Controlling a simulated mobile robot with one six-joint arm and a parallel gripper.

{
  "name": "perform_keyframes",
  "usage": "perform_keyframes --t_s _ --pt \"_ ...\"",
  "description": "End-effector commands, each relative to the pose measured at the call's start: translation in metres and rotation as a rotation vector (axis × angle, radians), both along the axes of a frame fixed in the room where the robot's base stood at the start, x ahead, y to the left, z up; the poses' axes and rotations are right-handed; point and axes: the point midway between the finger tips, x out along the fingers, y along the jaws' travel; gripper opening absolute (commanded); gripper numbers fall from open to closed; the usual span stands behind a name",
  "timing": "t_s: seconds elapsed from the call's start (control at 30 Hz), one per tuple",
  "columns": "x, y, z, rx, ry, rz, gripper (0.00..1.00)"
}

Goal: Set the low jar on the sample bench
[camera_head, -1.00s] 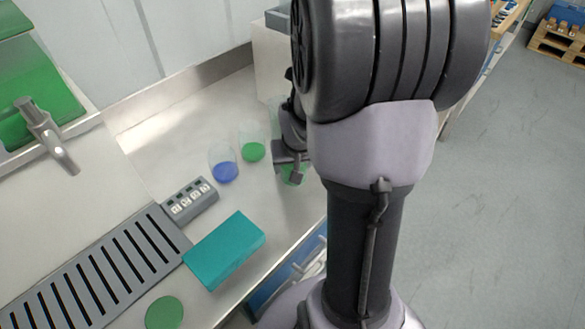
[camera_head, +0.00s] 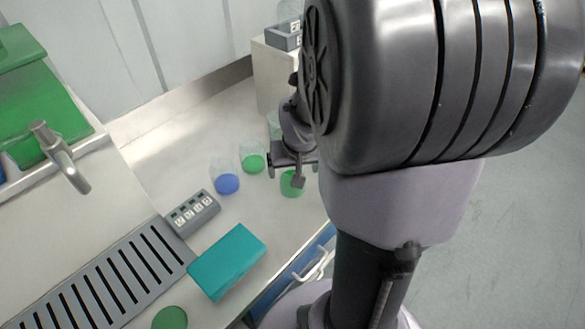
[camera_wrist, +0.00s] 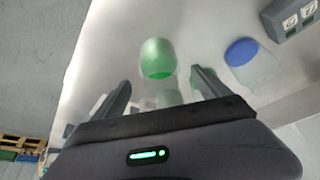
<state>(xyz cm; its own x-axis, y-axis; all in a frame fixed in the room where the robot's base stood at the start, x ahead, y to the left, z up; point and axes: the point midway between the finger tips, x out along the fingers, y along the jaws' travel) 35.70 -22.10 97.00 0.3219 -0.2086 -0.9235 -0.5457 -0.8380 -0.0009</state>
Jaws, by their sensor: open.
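Several clear vessels with coloured contents or bases stand on the pale bench (camera_head: 180,130). In the head view one is blue (camera_head: 228,184), one is green (camera_head: 252,163), and another green one (camera_head: 291,185) stands just below my gripper (camera_head: 284,170). I cannot tell for certain which is the low jar. In the wrist view my gripper (camera_wrist: 160,90) is open and empty, its two fingers spread. A green vessel (camera_wrist: 158,58) shows beyond and between the fingertips, apart from them. A blue one (camera_wrist: 241,52) is to its right.
A grey labelled rack (camera_head: 192,212), a teal box (camera_head: 228,262), a slotted drain grid (camera_head: 110,285) and a green disc (camera_head: 170,318) lie nearer the front. A tap (camera_head: 60,158) is at left. A raised block with a grey tray (camera_head: 283,38) stands at the back.

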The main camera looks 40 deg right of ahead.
Motion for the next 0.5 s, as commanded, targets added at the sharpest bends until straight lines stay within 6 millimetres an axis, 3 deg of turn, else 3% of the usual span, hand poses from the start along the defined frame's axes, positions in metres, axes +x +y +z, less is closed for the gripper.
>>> perform_keyframes --t_s 0.03,0.13,0.4,0.47,0.5 --pt "-0.004 0.002 0.018 -0.002 -0.003 0.0 0.86" --pt "-0.011 0.007 0.036 -0.001 -0.002 -0.001 0.86" --pt "-0.016 0.013 0.048 0.0 -0.001 0.003 0.86" --pt "-0.014 0.03 0.058 0.009 -0.019 0.018 0.86" --pt "-0.013 0.053 0.073 0.022 -0.042 0.037 0.86"
